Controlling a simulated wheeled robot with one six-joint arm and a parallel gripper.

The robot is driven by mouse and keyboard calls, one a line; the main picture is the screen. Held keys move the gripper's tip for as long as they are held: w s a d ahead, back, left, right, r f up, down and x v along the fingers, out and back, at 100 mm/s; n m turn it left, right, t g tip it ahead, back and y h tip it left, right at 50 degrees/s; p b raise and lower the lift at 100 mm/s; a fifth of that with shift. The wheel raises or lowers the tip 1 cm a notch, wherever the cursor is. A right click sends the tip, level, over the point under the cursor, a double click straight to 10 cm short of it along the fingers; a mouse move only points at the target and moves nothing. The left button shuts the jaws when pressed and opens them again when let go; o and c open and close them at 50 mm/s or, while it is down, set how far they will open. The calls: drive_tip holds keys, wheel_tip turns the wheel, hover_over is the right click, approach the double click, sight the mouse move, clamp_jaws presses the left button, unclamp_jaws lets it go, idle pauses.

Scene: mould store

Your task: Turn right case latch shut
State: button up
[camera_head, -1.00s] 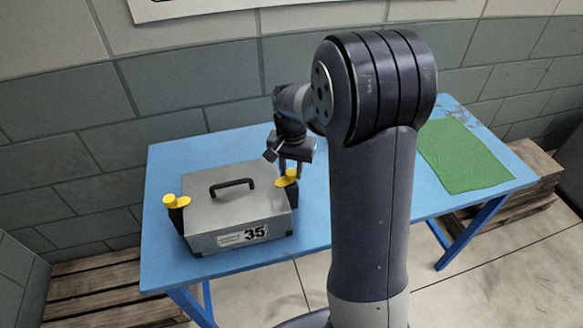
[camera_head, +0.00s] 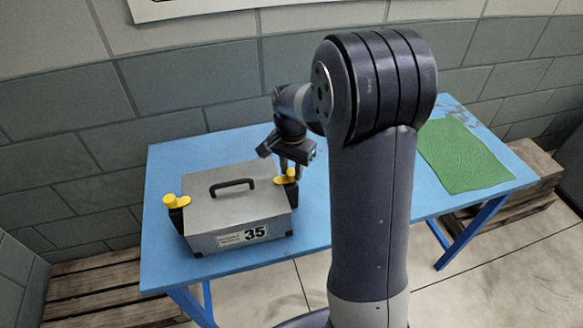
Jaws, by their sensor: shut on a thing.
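A grey metal case (camera_head: 215,220) with a black top handle (camera_head: 232,186) and the number 35 on its front stands on the blue table. The left case latch (camera_head: 176,200), yellow on a black mount, is at its left side. The right case latch (camera_head: 284,180), also yellow, is at its right side. My gripper (camera_head: 288,170) points down over the right latch and is shut on it; the fingers partly hide the latch knob.
The blue table (camera_head: 180,155) has free room behind and in front of the case. A green cloth (camera_head: 464,155) lies at its right end. Wooden pallets (camera_head: 95,290) are on the floor, and a block wall stands behind.

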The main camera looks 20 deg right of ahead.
sight(291, 172)
drive_tip(key=o, duration=1)
drive_tip(key=shift+c, duration=0.2)
drive_tip(key=shift+r, duration=0.1)
wheel_tip(291, 172, up, 11)
drive_tip(key=shift+f, duration=0.2)
wheel_tip(291, 172, down, 11)
drive_tip(key=shift+r, duration=0.1)
idle(0.3)
